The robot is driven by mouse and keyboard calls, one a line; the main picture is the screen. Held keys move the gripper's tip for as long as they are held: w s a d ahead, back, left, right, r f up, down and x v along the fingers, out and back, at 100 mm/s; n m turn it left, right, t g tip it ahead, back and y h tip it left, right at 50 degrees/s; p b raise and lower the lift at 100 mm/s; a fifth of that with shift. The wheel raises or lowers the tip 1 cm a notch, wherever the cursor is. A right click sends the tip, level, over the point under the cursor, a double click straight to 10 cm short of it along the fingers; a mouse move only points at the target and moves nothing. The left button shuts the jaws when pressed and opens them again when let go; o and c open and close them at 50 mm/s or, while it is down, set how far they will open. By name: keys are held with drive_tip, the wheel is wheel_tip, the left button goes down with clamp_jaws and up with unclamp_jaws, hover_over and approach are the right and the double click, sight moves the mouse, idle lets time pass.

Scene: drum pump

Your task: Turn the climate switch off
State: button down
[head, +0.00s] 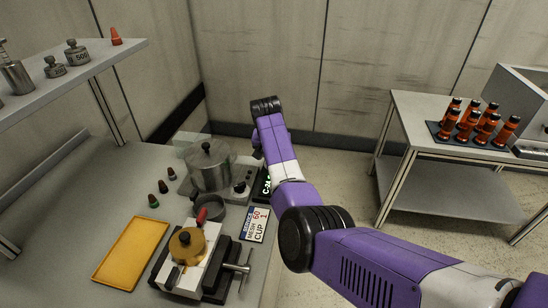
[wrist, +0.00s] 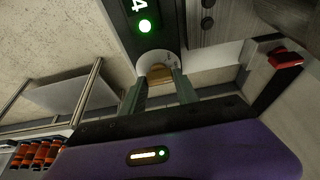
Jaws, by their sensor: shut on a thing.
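The climate switch appears to be a brass-coloured knob (wrist: 159,74) on a round white plate at the end of a dark panel (wrist: 122,18). A green lamp (wrist: 145,26) glows on the panel beside the plate. My gripper (wrist: 160,84) has its two grey-green fingers on either side of the knob and is shut on it. In the head view the dark panel (head: 263,186) with white lettering shows partly behind my arm at the bench's right edge. There, my fingers and the knob are hidden. I cannot clearly read the switch's marked positions.
A steel pot (head: 209,168) stands on a unit with a black knob, left of the panel. A brass-topped device (head: 187,243), a yellow tray (head: 131,249) and several small bottles are on the bench. A side table (head: 425,190) at right holds orange bottles (head: 470,119). Floor between is clear.

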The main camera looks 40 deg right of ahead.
idle(0.3)
drive_tip(key=c, duration=0.9)
unclamp_jaws()
drive_tip(key=shift+r, duration=0.1)
drive_tip(key=v, duration=0.7)
drive_tip(key=shift+a+r, duration=0.2)
drive_tip(key=shift+r, duration=0.1)
